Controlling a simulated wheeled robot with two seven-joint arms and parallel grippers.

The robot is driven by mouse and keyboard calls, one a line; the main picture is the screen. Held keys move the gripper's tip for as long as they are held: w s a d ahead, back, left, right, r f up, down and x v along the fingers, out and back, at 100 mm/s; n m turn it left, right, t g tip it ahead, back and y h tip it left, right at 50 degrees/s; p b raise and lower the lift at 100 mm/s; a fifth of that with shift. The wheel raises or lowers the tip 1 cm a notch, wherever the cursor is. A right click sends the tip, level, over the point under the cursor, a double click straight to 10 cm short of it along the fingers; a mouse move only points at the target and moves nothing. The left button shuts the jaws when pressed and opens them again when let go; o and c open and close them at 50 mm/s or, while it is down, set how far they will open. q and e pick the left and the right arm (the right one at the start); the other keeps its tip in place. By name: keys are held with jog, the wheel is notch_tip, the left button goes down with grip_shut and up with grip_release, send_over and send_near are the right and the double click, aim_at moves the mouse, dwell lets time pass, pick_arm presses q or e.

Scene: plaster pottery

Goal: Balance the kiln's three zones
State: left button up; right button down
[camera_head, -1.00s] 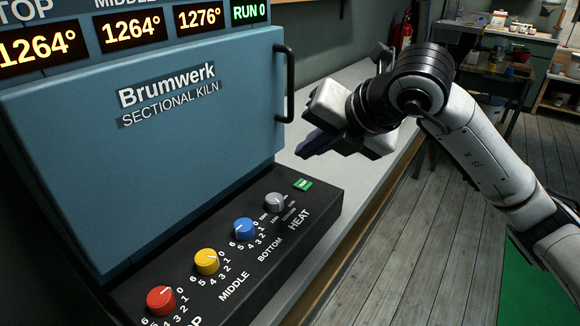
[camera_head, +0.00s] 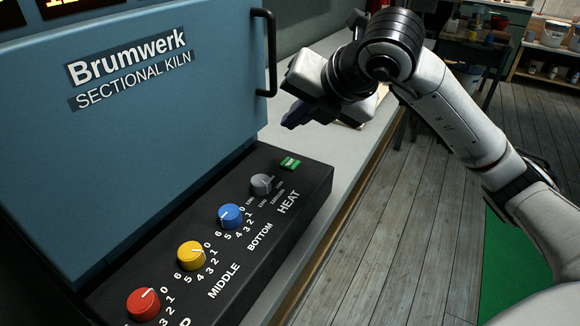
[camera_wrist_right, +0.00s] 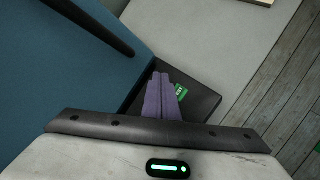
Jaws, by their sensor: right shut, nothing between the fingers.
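The blue kiln (camera_head: 140,130) fills the left of the head view, with a black handle (camera_head: 265,52) at its right edge. Its temperature displays are almost wholly cut off at the top. The black control panel (camera_head: 235,275) in front carries a red knob (camera_head: 143,304), a yellow knob (camera_head: 190,255), a blue knob (camera_head: 230,216), a grey HEAT knob (camera_head: 261,184) and a green button (camera_head: 290,163). My right gripper (camera_head: 292,118) is shut and empty, above the bench beyond the panel. In the right wrist view its fingers (camera_wrist_right: 162,95) lie together beside the green button (camera_wrist_right: 181,92).
The grey bench top (camera_head: 330,155) runs along the kiln's right side and is mostly clear. Wooden floor (camera_head: 390,240) and a green mat (camera_head: 505,265) lie to the right. Shelves with tubs (camera_head: 553,35) stand at the back right.

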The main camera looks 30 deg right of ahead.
aim_at(294, 166)
notch_tip(294, 166, down, 6)
jog(key=b, duration=0.4)
jog(key=shift+f, duration=0.2)
jog(key=shift+r, duration=0.1)
dwell(0.7)
dwell(0.8)
jog(key=shift+f+b, duration=0.45)
jog(key=shift+b, duration=0.25)
